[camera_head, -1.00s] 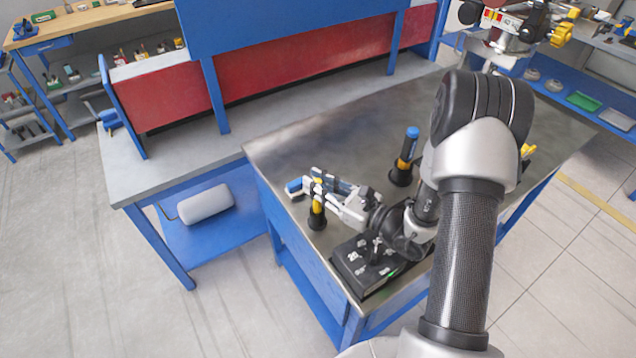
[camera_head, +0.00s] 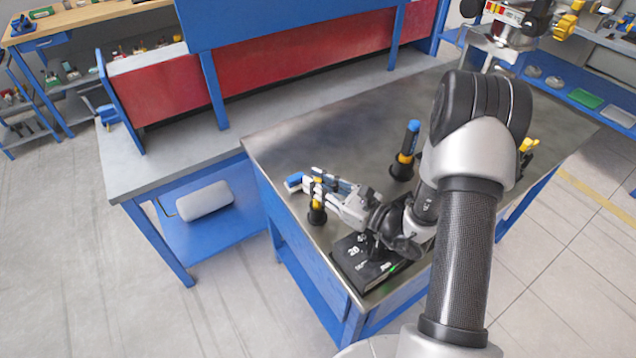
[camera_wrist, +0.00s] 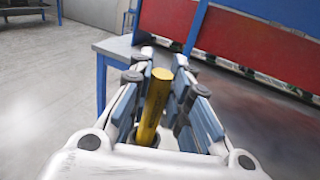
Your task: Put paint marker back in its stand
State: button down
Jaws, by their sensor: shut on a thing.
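The yellow paint marker (camera_wrist: 155,100) stands roughly upright between the fingers of my gripper (camera_wrist: 160,88), which is shut on it. In the head view, my gripper (camera_head: 316,187) is at the left front part of the metal table. The marker (camera_head: 317,204) shows there below the fingers, directly above a small black stand (camera_head: 317,217). Its lower end meets or enters the stand; the fingers hide part of it, so I cannot tell how deep it sits.
A blue-topped tool with a yellow band (camera_head: 406,156) stands in another black holder (camera_head: 402,172) behind my wrist. A black box marked 20 (camera_head: 358,268) lies at the table's front edge. The back middle of the metal table (camera_head: 340,140) is clear.

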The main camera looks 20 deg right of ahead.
jog(key=c, duration=1.4)
grip_release()
jog(key=v, duration=1.2)
jog(key=s+a+r+n+g, duration=0.4)
jog(key=s+a+n+g, duration=0.3)
jog(key=a+n, duration=0.15)
jog(key=s+a+r+n+g, duration=0.5)
jog(key=s+a+n+g, duration=0.15)
jog(key=n, duration=0.25)
jog(key=s+d+r+n+t+h, duration=0.1)
jog(key=d+r+n+h, duration=0.1)
jog(key=n+h, duration=0.1)
jog(key=s+d+r+n+t+h, duration=0.1)
jog(key=s+d+r+n+h, duration=0.1)
jog(key=d+n+h, duration=0.1)
jog(key=s+d+r+n+t+h, duration=0.1)
jog(key=d+r+n+t+h, duration=0.1)
jog(key=n+h, duration=0.2)
jog(key=shift+s+d+r+n+h, duration=0.15)
jog(key=shift+s+r+n+h, duration=0.2)
jog(key=shift+h, duration=0.35)
